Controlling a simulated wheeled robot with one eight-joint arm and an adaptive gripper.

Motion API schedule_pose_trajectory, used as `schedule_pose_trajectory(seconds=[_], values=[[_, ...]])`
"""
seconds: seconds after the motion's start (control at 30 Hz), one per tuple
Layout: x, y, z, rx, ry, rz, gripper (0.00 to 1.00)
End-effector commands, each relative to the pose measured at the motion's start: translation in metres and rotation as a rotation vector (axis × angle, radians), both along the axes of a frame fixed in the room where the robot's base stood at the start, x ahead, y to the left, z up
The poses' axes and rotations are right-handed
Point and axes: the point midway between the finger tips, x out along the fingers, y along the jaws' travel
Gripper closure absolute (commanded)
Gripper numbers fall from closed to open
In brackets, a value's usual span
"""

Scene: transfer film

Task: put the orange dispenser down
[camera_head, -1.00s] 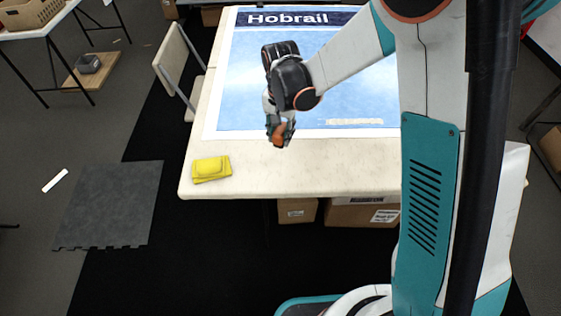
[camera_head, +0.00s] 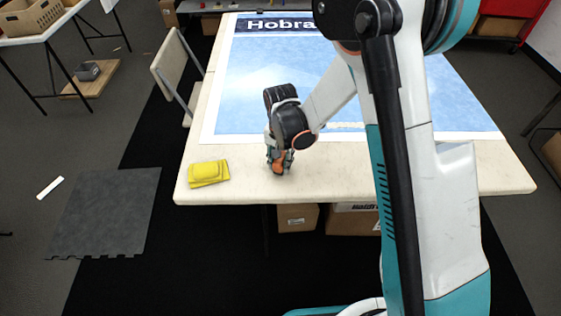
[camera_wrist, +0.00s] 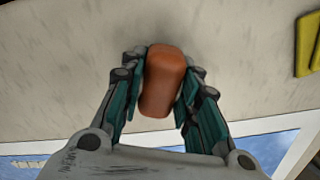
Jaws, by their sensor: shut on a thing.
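The orange dispenser (camera_wrist: 163,82) is between the two fingers of my gripper (camera_wrist: 162,90) in the wrist view. My gripper is shut on it. In the head view my gripper (camera_head: 279,165) points down close over the cream table (camera_head: 330,178), near its front edge, with the orange dispenser (camera_head: 278,163) partly hidden by the fingers. I cannot tell whether the dispenser touches the table top.
A folded yellow cloth (camera_head: 208,173) lies on the table to the left of my gripper and shows in the wrist view (camera_wrist: 309,42). A blue poster (camera_head: 250,105) covers the table behind. Bare table lies right of my gripper.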

Motion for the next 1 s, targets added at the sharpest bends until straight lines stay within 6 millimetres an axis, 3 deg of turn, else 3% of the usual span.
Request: schedule_pose_trajectory(seconds=[0.23,0.27,0.33,0.77,1.0], values=[[0.0,0.0,-0.004,0.0,0.0,0.0,1.0],[0.0,0.0,-0.003,0.0,0.0,0.0,0.64],[0.0,0.0,-0.002,0.0,0.0,0.0,0.51],[0.0,0.0,0.003,0.0,0.0,0.0,0.51],[0.0,0.0,0.046,0.0,0.0,0.0,0.51]])
